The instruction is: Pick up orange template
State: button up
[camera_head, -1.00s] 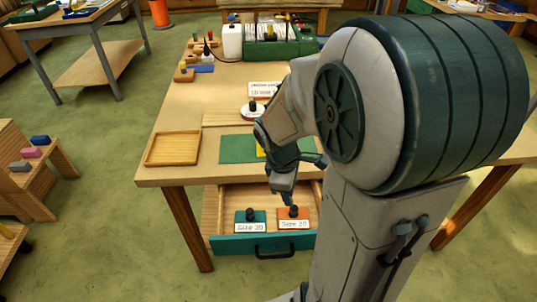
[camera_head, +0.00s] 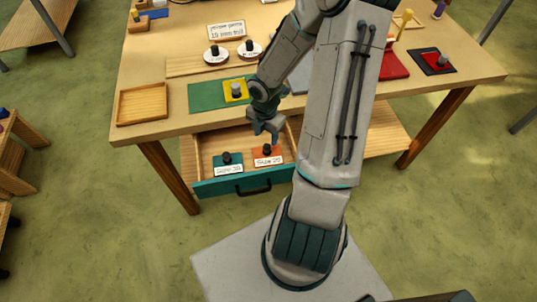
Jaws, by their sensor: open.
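The orange template (camera_head: 262,161) lies in the open drawer at its right side, with a black knob on top and a white label that seems to read Size 20. A teal template (camera_head: 227,169) with a black knob and its own label lies to its left. My gripper (camera_head: 264,137) points down just above the orange template's knob, with its jaws open and empty. A small gap seems to show between the fingertips and the knob.
The open drawer (camera_head: 250,183) has a teal front with a black handle. Above it the table holds a wooden tray (camera_head: 142,104), a green mat (camera_head: 206,97) with a yellow knobbed piece (camera_head: 240,91), and white knobbed discs. Red pieces lie at right.

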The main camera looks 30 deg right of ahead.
aim_at(267, 146)
jog(key=f, duration=0.5)
jog(key=f+b, duration=0.1)
jog(key=f, duration=0.2)
jog(key=shift+d, duration=0.3)
jog(key=shift+r, duration=0.1)
jog(key=c, duration=1)
